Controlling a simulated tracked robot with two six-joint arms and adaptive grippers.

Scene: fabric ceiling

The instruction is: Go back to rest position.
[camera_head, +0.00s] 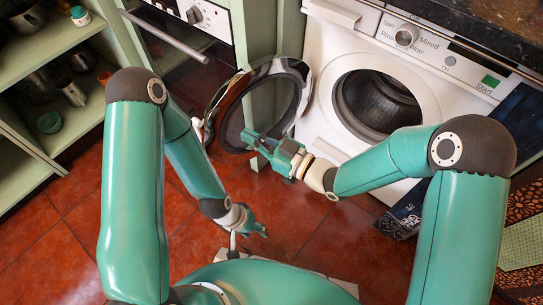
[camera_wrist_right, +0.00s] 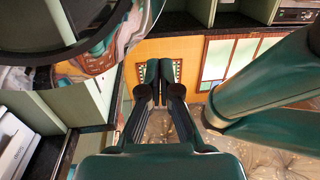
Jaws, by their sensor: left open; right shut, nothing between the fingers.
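My right gripper (camera_head: 252,139) is shut and empty, held in front of the open round washer door, with its tips pointing left. In the right wrist view its two dark fingers (camera_wrist_right: 160,72) are together with nothing between them. My left gripper (camera_head: 257,230) is lower down, open and empty, above the red tiled floor. Its fingers are small in the head view.
The white washing machine (camera_head: 425,78) stands at the right, its round door (camera_head: 216,100) swung open to the left. An oven (camera_head: 190,45) is at the back. Green shelves (camera_head: 92,116) with jars and pots stand at the left. Red floor (camera_head: 45,240) is clear nearby.

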